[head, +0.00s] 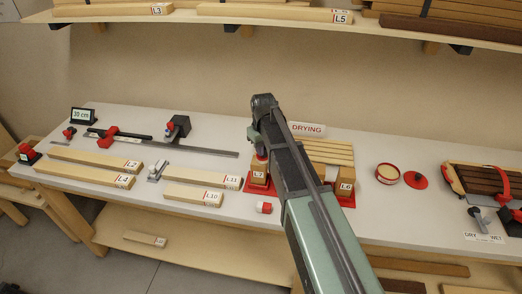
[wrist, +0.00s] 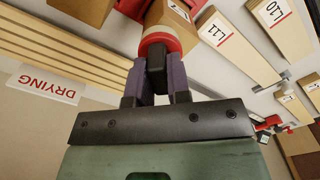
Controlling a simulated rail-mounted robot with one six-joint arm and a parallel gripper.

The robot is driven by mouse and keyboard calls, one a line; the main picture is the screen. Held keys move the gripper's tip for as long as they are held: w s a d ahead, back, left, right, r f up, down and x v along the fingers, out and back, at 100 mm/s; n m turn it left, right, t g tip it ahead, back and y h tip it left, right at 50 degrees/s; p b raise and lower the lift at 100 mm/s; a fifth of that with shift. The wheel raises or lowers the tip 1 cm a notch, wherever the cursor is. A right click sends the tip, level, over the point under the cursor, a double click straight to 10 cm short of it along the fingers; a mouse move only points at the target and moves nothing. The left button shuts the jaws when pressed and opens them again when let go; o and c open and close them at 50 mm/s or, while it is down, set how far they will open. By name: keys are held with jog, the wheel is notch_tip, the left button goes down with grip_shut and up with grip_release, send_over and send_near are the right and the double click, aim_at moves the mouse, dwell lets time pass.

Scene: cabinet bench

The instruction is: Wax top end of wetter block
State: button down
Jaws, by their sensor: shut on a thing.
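My gripper (head: 260,154) is over block L7 (head: 258,174), which stands upright on a red base left of the drying rack. In the wrist view my gripper (wrist: 156,92) is shut on the dark handle of a red-rimmed applicator (wrist: 160,43). The applicator's pale face meets or nearly meets the end of block L7 (wrist: 172,14); contact is hard to tell. Block L6 (head: 346,187) stands upright on another red base to the right, partly behind my arm. An open round wax tin (head: 387,173) and its red lid (head: 415,181) lie farther right.
The DRYING sign (head: 306,129) and slatted rack (head: 325,152) are behind the blocks. Boards L11 (head: 202,178) and L10 (head: 194,194) lie left of L7. A small red-and-white item (head: 264,207) lies in front. A DRY/WET label (head: 484,238) is at right.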

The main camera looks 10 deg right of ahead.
jog(key=shift+w+d, duration=0.25)
jog(key=shift+w, duration=0.4)
jog(key=shift+w+a+f, duration=0.1)
jog(key=shift+w+a, duration=0.15)
jog(key=shift+a, duration=0.35)
jog(key=shift+w+a, duration=0.2)
jog(key=shift+a, duration=0.35)
jog(key=shift+s+d, duration=0.3)
jog(key=shift+s, duration=0.6)
jog(key=shift+s+d, duration=0.3)
jog(key=shift+s, duration=0.55)
jog(key=shift+w+a, duration=0.5)
jog(key=shift+a, duration=0.7)
jog(key=shift+w+d, duration=0.4)
jog(key=shift+d, duration=0.5)
jog(key=shift+w+d, duration=0.35)
jog(key=shift+d, duration=0.5)
jog(key=shift+s+a, duration=0.2)
jog(key=shift+a, duration=0.25)
jog(key=shift+s+a, duration=0.2)
jog(key=shift+a, duration=0.25)
notch_tip(320, 180, up, 6)
jog(key=p, duration=0.5)
jog(key=shift+p, duration=0.35)
jog(key=shift+w, duration=0.1)
